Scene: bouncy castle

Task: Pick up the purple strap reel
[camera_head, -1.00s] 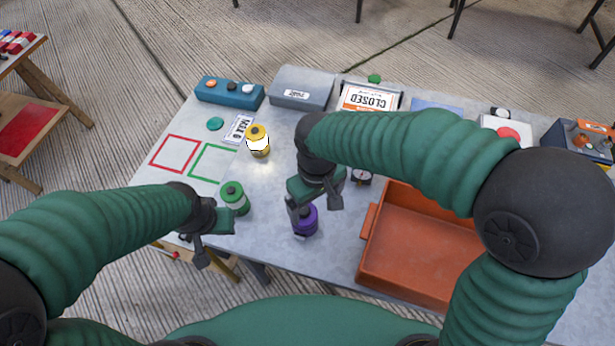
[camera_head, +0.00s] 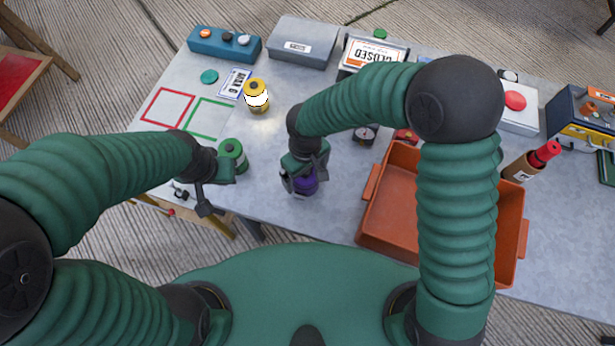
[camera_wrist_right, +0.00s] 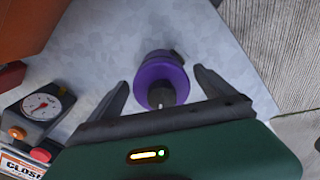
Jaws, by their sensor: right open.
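The purple strap reel (camera_head: 304,184) stands on the grey table near its front edge, partly covered by my right gripper (camera_head: 298,180) in the head view. In the right wrist view the reel (camera_wrist_right: 158,75) shows its round purple body and a dark knob. My right gripper (camera_wrist_right: 162,90) is open, with one finger on each side of the reel and visible gaps between. My left gripper (camera_head: 212,190) hangs by the table's front edge, next to a green reel (camera_head: 233,154); its jaw opening is unclear.
An orange tray (camera_head: 373,182) stands right of the purple reel. A gauge (camera_head: 365,135) is behind it. A yellow reel (camera_head: 256,95) stands farther back, near red and green outlined squares. Table around the purple reel's left side is clear.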

